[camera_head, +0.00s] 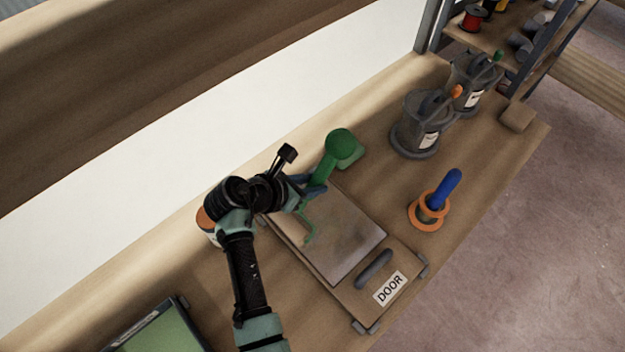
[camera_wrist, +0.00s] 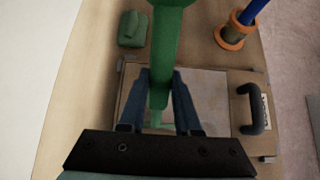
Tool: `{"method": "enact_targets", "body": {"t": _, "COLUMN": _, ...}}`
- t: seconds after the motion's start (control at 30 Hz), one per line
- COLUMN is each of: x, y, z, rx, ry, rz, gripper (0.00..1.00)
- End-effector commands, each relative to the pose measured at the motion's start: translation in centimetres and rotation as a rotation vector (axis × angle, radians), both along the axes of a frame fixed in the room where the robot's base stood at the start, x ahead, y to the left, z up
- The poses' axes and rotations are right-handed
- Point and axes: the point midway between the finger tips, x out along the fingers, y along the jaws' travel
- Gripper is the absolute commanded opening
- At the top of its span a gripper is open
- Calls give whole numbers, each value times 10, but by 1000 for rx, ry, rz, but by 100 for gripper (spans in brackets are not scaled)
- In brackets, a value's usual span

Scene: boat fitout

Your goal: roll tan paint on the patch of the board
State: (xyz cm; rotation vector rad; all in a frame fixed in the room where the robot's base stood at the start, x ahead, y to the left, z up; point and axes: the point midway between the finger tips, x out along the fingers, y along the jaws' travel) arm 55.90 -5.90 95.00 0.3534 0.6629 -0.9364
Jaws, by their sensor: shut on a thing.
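My gripper (camera_head: 304,187) is shut on the handle of a green tool (camera_head: 340,143) with a round, broad head. In the wrist view the tool (camera_wrist: 164,50) passes between the two fingers (camera_wrist: 159,80), and its head is cut off at the top edge. The gripper is above the board (camera_head: 355,296), a wooden panel marked DOOR with a dark handle. A greyish-tan patch (camera_head: 345,243) covers much of the board; it also shows in the wrist view (camera_wrist: 208,92). My arm and the tool hide part of the board's far left side. No tan paint can be made out for certain.
A green block (camera_head: 352,154) lies beyond the board. A blue-handled item stands in an orange ring (camera_head: 428,214) to the right. Grey labelled cans (camera_head: 413,135) stand farther back. A green-faced tray (camera_head: 165,335) is at lower left. A white wall (camera_head: 200,150) runs behind the bench.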

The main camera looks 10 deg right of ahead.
Motion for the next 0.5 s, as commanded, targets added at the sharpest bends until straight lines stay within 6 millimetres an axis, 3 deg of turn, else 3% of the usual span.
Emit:
{"method": "enact_targets", "body": {"t": 0.33, "x": 0, "y": 0, "z": 5, "rx": -1, "ry": -1, "rz": 0, "gripper": 0}}
{"method": "enact_targets", "body": {"t": 0.5, "x": -13, "y": -9, "z": 9, "rx": -2, "ry": 3, "rz": -1, "gripper": 0}}
